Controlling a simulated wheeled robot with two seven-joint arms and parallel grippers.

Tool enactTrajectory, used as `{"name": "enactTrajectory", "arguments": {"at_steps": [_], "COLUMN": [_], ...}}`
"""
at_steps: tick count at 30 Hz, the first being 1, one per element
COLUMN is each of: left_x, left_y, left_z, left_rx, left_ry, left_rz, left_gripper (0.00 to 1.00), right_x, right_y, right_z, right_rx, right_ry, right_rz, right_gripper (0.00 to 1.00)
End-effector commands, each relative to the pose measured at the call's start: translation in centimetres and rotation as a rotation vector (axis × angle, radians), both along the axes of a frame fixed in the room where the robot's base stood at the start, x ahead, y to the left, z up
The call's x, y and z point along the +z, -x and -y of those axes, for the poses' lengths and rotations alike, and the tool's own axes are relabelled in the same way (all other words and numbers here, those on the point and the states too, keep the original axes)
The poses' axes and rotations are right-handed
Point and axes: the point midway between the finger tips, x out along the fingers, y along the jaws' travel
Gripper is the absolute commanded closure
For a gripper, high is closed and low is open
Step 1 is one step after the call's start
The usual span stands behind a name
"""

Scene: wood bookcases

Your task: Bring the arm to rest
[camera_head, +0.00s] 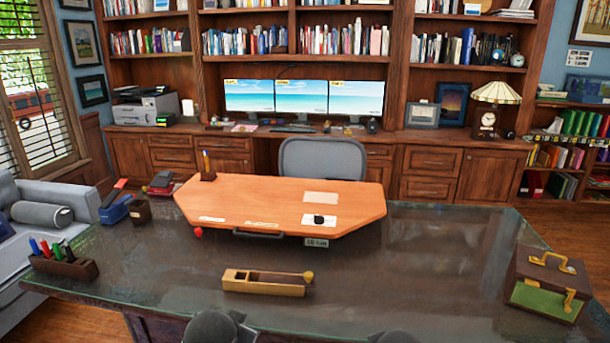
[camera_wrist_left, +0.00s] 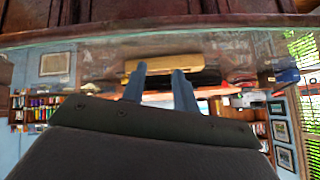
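In the left wrist view two blue-grey fingers of my left gripper (camera_wrist_left: 158,72) stand apart with nothing between them. The gripper is open and empty. Beyond its fingertips is the yellowish wooden box, which also lies on the glass desk top in the head view (camera_head: 264,290); a gap seems to separate them, though the distance is hard to judge. In the head view only dark rounded parts of my own arms show at the bottom edge. Neither gripper shows there, and my right gripper is in no view.
The glass desk (camera_head: 440,260) carries an orange board (camera_head: 270,195) with a dark mouse-like object (camera_head: 319,219), a pen holder (camera_head: 70,266) at left and a brown case (camera_head: 546,282) at right. The glass between box and case is clear. A grey chair (camera_head: 322,159) stands behind.

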Motion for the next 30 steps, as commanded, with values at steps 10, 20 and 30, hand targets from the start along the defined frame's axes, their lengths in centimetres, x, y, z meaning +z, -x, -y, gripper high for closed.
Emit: {"name": "enactTrajectory", "arguments": {"at_steps": [10,20,30], "left_x": [-9.3,-17.6,-23.1], "left_y": [8.4,18.3,28.2], "left_z": [-1.4,-1.8,-0.9], "left_rx": [0.084,0.154,0.177], "left_ry": [0.091,0.136,0.148], "left_rz": [-0.204,-0.416,-0.600], "left_gripper": [0.70,0.70,0.70], "right_x": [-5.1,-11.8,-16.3], "right_y": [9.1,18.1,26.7], "right_z": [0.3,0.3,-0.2], "right_rx": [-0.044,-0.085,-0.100], "right_ry": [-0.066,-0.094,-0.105], "right_rz": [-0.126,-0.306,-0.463], "right_gripper": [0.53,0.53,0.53]}}
